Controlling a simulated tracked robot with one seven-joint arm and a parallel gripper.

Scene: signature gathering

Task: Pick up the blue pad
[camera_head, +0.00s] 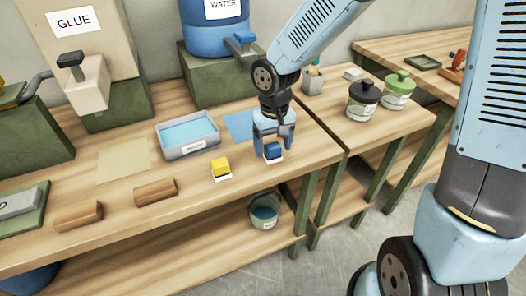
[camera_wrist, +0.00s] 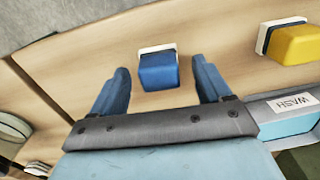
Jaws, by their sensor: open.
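The blue pad (camera_head: 273,151) is a small blue block on a white base, on the wooden table near its front edge. In the wrist view the blue pad (camera_wrist: 158,70) lies between and a little beyond my fingertips. My gripper (camera_head: 272,148) is open and points down over the pad, with a finger on each side of it. In the wrist view my gripper (camera_wrist: 163,75) shows both blue fingers apart, with gaps between them and the pad. I cannot tell how far the fingertips are above the table.
A yellow pad (camera_head: 221,168) on a white base sits left of the blue one. Behind it is a grey wash tray (camera_head: 188,148) of water. A blue sheet (camera_head: 238,126) lies behind my gripper. Two brown blocks lie further left. Lidded jars (camera_head: 363,101) stand on the right table.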

